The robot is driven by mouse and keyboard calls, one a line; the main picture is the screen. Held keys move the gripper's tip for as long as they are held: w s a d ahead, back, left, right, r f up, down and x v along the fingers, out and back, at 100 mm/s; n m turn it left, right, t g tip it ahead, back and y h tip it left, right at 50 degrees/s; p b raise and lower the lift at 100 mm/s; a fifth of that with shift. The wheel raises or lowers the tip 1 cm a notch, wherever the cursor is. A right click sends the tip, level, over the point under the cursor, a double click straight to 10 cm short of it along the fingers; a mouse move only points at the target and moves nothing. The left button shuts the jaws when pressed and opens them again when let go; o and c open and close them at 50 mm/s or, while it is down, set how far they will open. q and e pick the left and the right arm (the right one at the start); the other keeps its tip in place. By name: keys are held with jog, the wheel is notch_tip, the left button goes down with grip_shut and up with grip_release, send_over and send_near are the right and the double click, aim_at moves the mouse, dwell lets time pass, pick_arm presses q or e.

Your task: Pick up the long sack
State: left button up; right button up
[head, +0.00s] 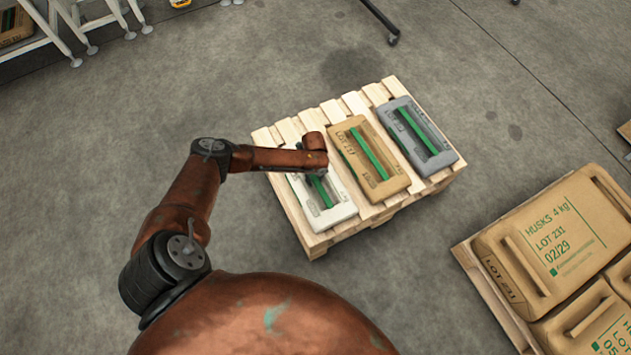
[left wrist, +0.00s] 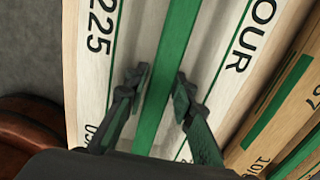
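A white sack (head: 338,205) with a green handle strip lies on a small wooden pallet. A tan sack (head: 352,139) and a grey sack (head: 393,127), each with a green strip, lie beside it. I cannot tell which is called long. My left gripper (head: 318,181) is over the white sack. In the left wrist view its two fingers (left wrist: 159,92) are apart, one on each side of the white sack's green strip (left wrist: 178,40). I cannot tell whether they touch it. My right gripper is not in view.
The small pallet (head: 289,131) stands on open concrete floor. At the right, another pallet (head: 487,293) holds large brown sacks (head: 547,238). White metal legs (head: 75,25) stand at the upper left and a dark leg (head: 383,20) at the top.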

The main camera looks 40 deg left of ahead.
pick_arm(q)
jog(key=shift+c, duration=0.2)
grip_shut()
dwell(0.4)
jog(key=shift+w+r, duration=0.2)
